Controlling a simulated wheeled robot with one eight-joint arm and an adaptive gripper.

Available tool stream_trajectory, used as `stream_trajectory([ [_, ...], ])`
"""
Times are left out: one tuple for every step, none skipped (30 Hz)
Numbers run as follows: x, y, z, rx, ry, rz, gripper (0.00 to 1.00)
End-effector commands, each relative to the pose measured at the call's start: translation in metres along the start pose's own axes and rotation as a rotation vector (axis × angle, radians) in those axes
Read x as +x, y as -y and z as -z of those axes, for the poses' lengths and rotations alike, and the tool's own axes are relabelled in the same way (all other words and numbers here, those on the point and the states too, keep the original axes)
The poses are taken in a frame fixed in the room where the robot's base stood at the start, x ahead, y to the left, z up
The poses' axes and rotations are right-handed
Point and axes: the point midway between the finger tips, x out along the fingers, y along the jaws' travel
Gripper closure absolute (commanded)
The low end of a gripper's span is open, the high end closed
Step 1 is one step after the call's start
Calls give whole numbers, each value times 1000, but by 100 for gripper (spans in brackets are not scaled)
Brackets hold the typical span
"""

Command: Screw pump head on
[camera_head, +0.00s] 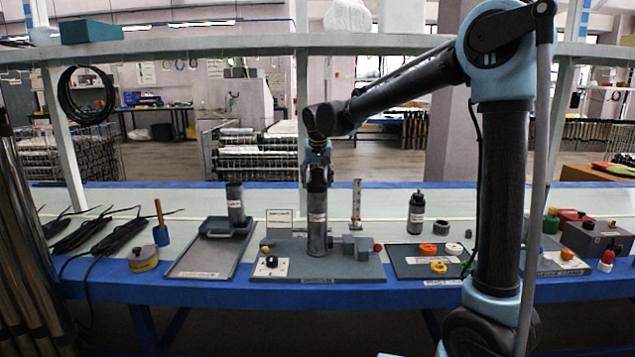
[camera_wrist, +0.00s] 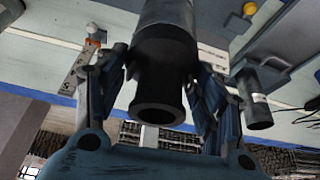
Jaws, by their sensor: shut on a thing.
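The upright grey pump tube (camera_head: 317,237) stands in the fixture on the grey base plate (camera_head: 345,272). A black pump head (camera_head: 317,182) is at its top, in line with the tube. Whether its thread is fully seated cannot be seen. My gripper (camera_head: 317,160) comes down from above and is shut on the pump head. In the wrist view, the fingers of my gripper (camera_wrist: 160,72) flank the black pump head (camera_wrist: 158,88), whose flanged end faces the camera. The grey tube body (camera_wrist: 167,10) extends beyond it. The far sides of head and tube are hidden.
A black bottle-shaped part (camera_head: 416,215) and orange and yellow rings (camera_head: 438,267) are on the right. A thin upright scale (camera_head: 356,200) stands close right of the tube.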

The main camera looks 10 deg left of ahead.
Motion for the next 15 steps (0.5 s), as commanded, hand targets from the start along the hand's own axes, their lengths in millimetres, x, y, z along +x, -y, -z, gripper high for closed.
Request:
stream_trajectory([
  [0,1,0,21,0,-9,66],
  [0,1,0,33,0,-14,66],
  [0,0,0,44,0,-19,66],
  [0,0,0,51,0,-21,66],
  [0,0,0,54,1,-22,66],
  [0,0,0,56,1,-23,66],
  [0,0,0,56,1,-23,66],
  [0,0,0,56,1,-23,66],
  [0,0,0,56,1,-23,66],
  [0,0,0,55,1,-23,66],
  [0,0,0,55,1,-22,66],
  [0,0,0,56,1,-23,66],
  [0,0,0,59,1,-24,66],
  [0,0,0,65,1,-27,66],
  [0,0,0,81,1,-33,66],
])
